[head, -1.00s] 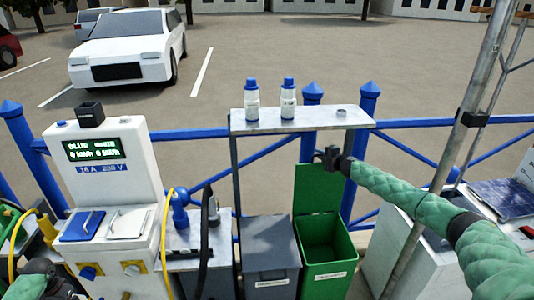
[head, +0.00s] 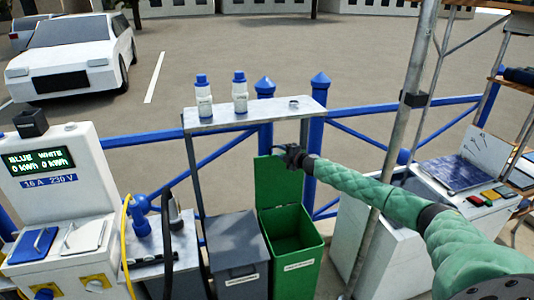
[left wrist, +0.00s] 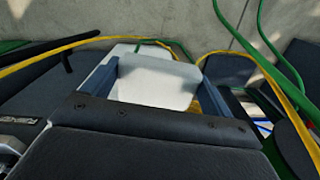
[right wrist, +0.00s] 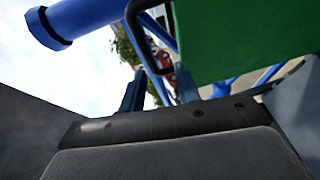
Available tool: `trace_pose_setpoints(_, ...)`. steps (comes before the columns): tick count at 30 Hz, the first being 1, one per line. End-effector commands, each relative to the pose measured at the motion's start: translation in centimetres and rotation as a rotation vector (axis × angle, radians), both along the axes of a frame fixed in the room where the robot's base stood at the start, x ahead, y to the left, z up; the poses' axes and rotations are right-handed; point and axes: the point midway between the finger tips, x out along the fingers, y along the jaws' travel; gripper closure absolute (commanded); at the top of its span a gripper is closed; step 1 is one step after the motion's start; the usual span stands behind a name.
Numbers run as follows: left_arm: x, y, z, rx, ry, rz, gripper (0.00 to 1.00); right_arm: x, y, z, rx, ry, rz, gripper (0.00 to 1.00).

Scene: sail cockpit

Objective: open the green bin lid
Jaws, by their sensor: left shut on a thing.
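The green bin (head: 294,265) stands under the shelf, and its dark inside shows. Its green lid (head: 277,185) stands upright at the back of the opening. My right gripper (head: 294,156) is at the lid's upper right edge. In the right wrist view the green lid (right wrist: 250,40) is close ahead, and the fingers (right wrist: 160,92) are apart with background between them. I cannot tell whether they touch the lid. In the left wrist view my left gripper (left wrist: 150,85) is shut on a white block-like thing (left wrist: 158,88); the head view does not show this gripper.
A grey bin (head: 238,255) stands left of the green one. Two bottles stand on the shelf (head: 255,116) above. A metal pole (head: 401,130) rises right of the bin, near my right arm. The power pedestal (head: 60,200) with a yellow cable (head: 125,230) is at left.

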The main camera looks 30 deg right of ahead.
Motion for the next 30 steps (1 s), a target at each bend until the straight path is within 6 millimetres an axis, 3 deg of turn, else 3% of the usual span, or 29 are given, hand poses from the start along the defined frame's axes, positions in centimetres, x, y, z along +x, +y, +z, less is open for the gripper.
trace_pose_setpoints(11,0.0,0.0,-0.5,0.000,0.000,0.000,0.43,-0.9,-0.3,0.0,-0.001,0.000,-0.001,0.67)
trace_pose_setpoints(30,0.0,0.0,-3.9,0.000,0.000,0.000,0.43,-9.3,-1.6,0.9,-0.001,0.002,0.001,0.67)
